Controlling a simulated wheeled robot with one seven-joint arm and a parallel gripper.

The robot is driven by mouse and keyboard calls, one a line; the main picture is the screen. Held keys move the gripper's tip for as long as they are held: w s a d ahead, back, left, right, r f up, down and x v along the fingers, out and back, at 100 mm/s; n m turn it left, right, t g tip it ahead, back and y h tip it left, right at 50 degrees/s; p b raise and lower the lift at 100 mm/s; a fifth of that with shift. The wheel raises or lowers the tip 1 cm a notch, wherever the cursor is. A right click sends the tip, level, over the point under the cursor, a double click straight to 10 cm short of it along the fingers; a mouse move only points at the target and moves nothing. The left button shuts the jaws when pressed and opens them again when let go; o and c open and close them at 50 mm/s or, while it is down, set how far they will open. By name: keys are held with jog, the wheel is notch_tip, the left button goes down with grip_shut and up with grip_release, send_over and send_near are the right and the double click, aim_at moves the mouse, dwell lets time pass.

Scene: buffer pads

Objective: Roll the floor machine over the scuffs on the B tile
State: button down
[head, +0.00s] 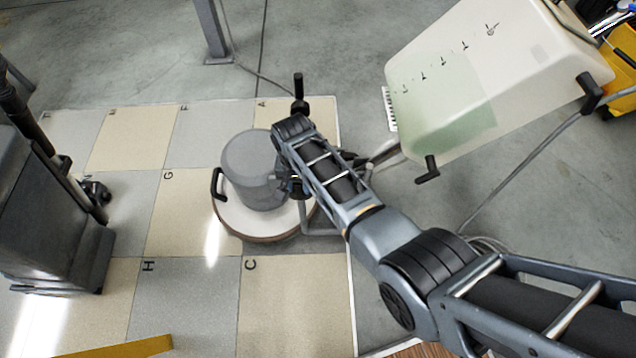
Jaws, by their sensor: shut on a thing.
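The floor machine (250,172) has a grey drum-shaped motor on a round pale base with a dark rim. It stands on the tile between the A tile (270,116) and the C tile (295,305). I take that tile for B; its letter and any scuffs are hidden under the machine and my arm. My gripper (297,187) is at the right side of the machine, mostly hidden behind my wrist. It is shut on the floor machine; the exact part held is not clear.
A translucent tank with green liquid (440,95) and black grips stands at the upper right. A dark upright machine (50,215) stands at left. A yellow bar (120,347) lies at the bottom. A post (212,35) stands behind. Tiles left of the machine are partly clear.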

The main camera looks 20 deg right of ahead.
jog(key=shift+w+a, duration=0.1)
dwell(0.3)
jog(key=c, duration=0.8)
grip_release()
notch_tip(320, 180, up, 8)
jog(key=p, duration=0.2)
jog(key=shift+f+p, duration=0.1)
jog(key=shift+p, duration=0.2)
